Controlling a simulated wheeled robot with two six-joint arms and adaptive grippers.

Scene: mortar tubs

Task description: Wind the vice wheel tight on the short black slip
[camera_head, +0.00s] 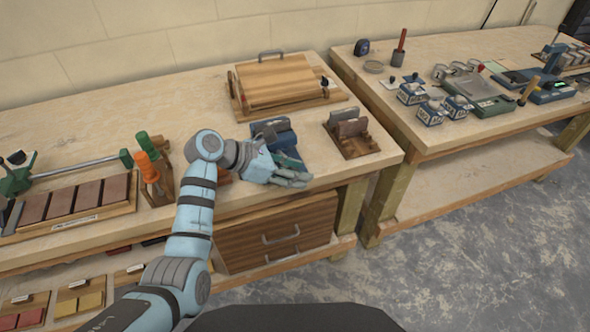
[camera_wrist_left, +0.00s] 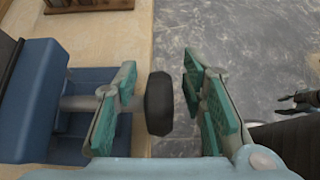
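The blue vice (camera_head: 285,137) stands at the front edge of the near bench; it fills the left of the left wrist view (camera_wrist_left: 35,100). A grey shaft (camera_wrist_left: 80,103) runs out of it to a dark wheel (camera_wrist_left: 159,104), seen edge-on. My left gripper (camera_head: 300,180) is at the vice's front. In the left wrist view its teal fingers (camera_wrist_left: 160,105) are open, one on each side of the wheel, with a clear gap on the right side. A dark piece (camera_head: 269,126) shows at the vice's top; I cannot tell if it is the short black slip.
A wooden rack (camera_head: 360,150) with dark blocks stands right of the vice. A handled wooden board (camera_head: 275,82) lies behind. A wooden holder with orange and green handles (camera_head: 148,165) is left of my arm. Drawers (camera_head: 275,240) are below the bench edge.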

